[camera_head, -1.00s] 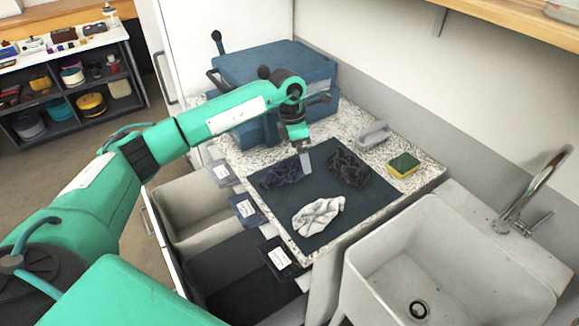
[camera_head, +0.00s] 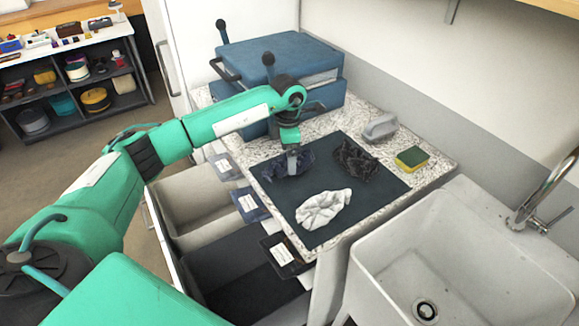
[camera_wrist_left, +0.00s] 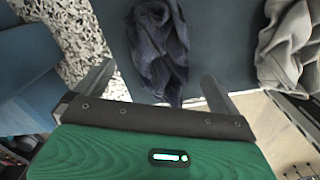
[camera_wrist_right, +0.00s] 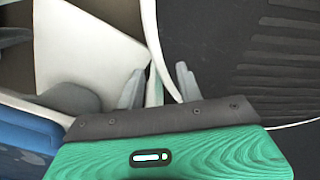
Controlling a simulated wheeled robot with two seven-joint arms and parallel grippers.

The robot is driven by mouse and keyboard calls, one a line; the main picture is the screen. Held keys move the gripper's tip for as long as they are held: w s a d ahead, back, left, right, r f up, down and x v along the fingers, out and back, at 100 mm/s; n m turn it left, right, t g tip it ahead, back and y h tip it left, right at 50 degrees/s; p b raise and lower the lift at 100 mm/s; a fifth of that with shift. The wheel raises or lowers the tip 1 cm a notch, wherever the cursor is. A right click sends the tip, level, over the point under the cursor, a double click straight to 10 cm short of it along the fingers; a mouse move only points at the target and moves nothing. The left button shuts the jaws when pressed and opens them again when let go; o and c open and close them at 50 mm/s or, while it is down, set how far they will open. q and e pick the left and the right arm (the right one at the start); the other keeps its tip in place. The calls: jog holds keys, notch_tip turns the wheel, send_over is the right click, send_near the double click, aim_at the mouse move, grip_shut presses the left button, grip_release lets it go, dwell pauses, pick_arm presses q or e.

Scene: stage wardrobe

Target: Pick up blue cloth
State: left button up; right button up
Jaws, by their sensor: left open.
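The blue cloth (camera_head: 278,167) lies crumpled on the dark mat (camera_head: 367,203), at its back left. It also shows in the left wrist view (camera_wrist_left: 160,45), between and beyond the fingers. My left gripper (camera_head: 292,165) points down just above the cloth. Its jaws are open, with the two fingers apart on either side in the left wrist view (camera_wrist_left: 157,85), and nothing is held. A black cloth (camera_head: 354,160) and a white cloth (camera_head: 323,208) lie on the same mat. My right gripper (camera_wrist_right: 158,88) shows only in its wrist view, its two fingers apart with no cloth between them.
Blue cases (camera_head: 270,62) stand behind the mat. A grey-handled brush (camera_head: 380,127) and a yellow-green sponge (camera_head: 412,158) lie to the right. A sink (camera_head: 450,225) is at front right. Open bins (camera_head: 190,203) with labelled tags are at front left.

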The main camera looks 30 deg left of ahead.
pick_arm(q)
notch_tip(320, 180, down, 2)
jog(key=shift+b, duration=0.35)
notch_tip(320, 180, down, 2)
jog(key=shift+f+b, duration=0.15)
jog(key=shift+b, duration=0.3)
pick_arm(e)
jog(key=shift+w+a+f, duration=0.1)
jog(key=shift+w+f, duration=0.2)
jog(key=shift+w, duration=0.3)
jog(key=shift+w+f, duration=0.25)
jog(key=shift+w, duration=0.35)
pick_arm(q)
jog(key=shift+c, duration=0.4)
jog(key=c, duration=0.9)
jog(key=shift+r, duration=0.2)
jog(key=shift+c, duration=0.2)
